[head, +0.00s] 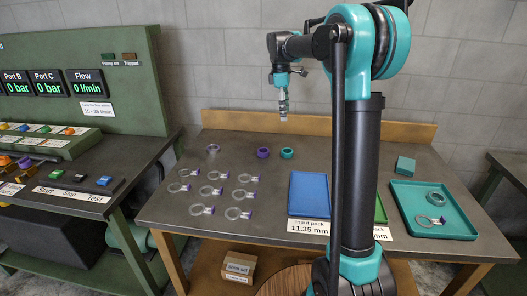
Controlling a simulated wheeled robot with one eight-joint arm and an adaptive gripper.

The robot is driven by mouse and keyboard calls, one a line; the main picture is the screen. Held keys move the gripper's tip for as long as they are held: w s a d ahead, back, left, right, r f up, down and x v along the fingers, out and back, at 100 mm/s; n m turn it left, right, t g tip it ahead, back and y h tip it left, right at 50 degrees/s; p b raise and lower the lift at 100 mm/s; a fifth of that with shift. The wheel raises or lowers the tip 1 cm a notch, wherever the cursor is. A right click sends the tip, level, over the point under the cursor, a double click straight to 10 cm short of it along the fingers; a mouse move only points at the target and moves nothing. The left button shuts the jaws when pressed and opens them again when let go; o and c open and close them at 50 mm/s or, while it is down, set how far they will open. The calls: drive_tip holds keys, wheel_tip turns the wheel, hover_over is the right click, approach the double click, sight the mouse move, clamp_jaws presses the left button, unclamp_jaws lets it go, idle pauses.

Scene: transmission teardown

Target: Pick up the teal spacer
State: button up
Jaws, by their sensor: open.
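A small teal ring (287,153), which fits the teal spacer, sits on the workbench just right of a purple ring (263,153). My gripper (283,118) points down above the back of the bench, above and behind the teal ring in the picture. It is open and small in view, and I see nothing held in it. A teal block (405,165) lies at the back right of the bench. A greyish-teal ring (435,198) lies in the teal tray (402,214).
Several flat rings with purple tags (213,191) lie on the left of the workbench, with a grey ring (213,149) behind them. A blue tray (310,188) with an "Input pack 11.35 mm" label is in the middle. My arm's column partly hides a green tray (380,210).

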hover_over(287, 149)
drive_tip(key=s+a, duration=0.1)
drive_tip(key=f, duration=1.1)
drive_tip(key=shift+s+a+f, duration=0.15)
drive_tip(key=shift+s+f, duration=0.05)
drive_tip(key=shift+f, duration=0.05)
drive_tip(key=shift+s+d+f, duration=0.1)
drive_tip(key=shift+d+f, duration=0.05)
drive_tip(key=shift+f, duration=0.8)
drive_tip(key=shift+s+d+f, duration=0.1)
drive_tip(key=shift+d+f, duration=0.1)
drive_tip(key=shift+f, duration=0.75)
drive_tip(key=shift+d+f, duration=0.15)
drive_tip(key=shift+f, duration=0.8)
drive_tip(key=c, duration=1.4)
drive_tip(key=shift+r, duration=0.1)
